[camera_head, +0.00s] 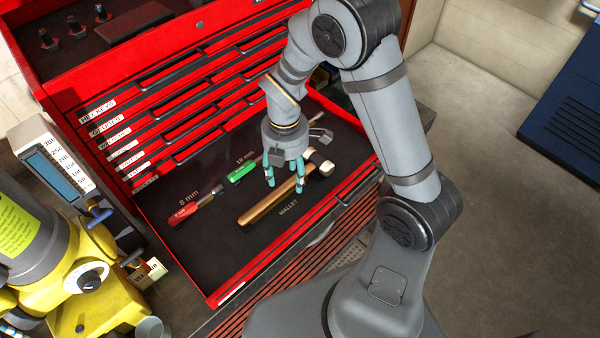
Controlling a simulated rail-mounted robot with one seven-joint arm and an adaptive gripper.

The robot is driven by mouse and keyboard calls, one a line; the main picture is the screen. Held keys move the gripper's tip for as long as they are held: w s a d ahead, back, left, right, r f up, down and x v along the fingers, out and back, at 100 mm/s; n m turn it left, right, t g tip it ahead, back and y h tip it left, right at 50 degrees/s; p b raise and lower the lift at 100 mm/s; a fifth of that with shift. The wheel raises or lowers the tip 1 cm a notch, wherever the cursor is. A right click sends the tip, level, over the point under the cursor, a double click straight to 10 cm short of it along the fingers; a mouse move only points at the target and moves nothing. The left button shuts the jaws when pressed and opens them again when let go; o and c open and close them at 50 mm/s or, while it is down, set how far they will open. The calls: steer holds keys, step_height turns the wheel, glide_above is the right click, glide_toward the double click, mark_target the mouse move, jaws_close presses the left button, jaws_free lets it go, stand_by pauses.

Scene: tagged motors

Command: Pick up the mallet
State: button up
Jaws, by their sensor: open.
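The mallet (262,206) lies in the open red drawer (225,296), above the printed word MALLET. Its brown handle runs from lower left to upper right, and its head (324,168) with pale faces is at the upper right end. My gripper (285,187) points down over the handle with its teal fingers apart. It holds nothing. The fingers overlap the handle in this view, one on each side of it. I cannot tell how far above the handle the fingertips are. Part of the handle near the head is hidden behind the fingers.
A red-handled tool (184,213) labelled 8 mm and a green-handled tool (242,172) labelled 10 mm lie left of the mallet. Shut drawers of the red tool chest (60,68) rise behind. A yellow machine (110,283) stands at lower left.

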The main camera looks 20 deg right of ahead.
step_height(320, 180, down, 2)
steer(key=shift+d, duration=0.1)
steer(key=c, duration=0.3)
jaws_close()
stand_by(0.5)
